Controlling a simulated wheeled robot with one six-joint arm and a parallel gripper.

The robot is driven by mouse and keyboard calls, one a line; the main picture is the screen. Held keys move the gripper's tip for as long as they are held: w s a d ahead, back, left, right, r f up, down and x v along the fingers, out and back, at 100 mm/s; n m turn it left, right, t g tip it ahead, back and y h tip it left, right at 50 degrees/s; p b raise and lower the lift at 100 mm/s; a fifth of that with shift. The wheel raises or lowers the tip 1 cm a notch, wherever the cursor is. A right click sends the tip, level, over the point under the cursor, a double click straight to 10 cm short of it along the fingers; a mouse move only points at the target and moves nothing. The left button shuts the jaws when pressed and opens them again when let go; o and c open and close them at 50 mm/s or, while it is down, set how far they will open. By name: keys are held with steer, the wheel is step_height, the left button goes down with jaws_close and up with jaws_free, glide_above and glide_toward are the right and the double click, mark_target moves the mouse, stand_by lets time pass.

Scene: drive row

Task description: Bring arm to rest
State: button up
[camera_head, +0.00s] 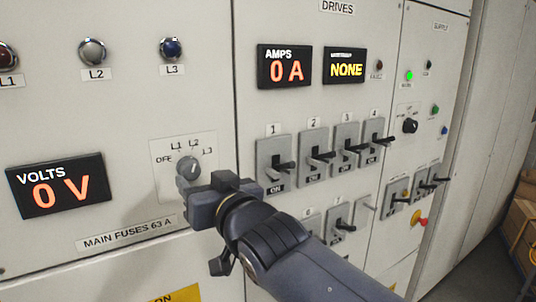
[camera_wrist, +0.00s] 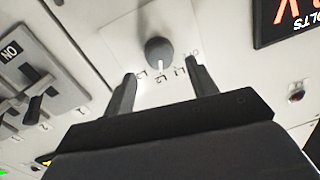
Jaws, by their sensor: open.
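My gripper (camera_head: 205,203) is in front of the grey panel, just below the rotary selector knob (camera_head: 187,168) marked OFF, L1, L2, L3. In the wrist view the two dark fingers of my gripper (camera_wrist: 163,88) stand apart with nothing between them. The selector knob (camera_wrist: 158,51) shows beyond the fingertips, apart from them as far as I can tell. Its white mark seems to point at L2. My arm reaches in from the lower right, bent at the wrist and extended towards the panel.
A volts display (camera_head: 57,186) reads 0 V, and an amps display (camera_head: 284,67) reads 0 A. Several lever switches, such as switch 1 (camera_head: 274,164), jut out just right of my gripper. A wooden crate (camera_head: 523,235) stands at the far right on open floor.

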steer(key=shift+p+v, duration=0.7)
steer(key=shift+v, duration=2.05)
steer(key=shift+f, duration=0.15)
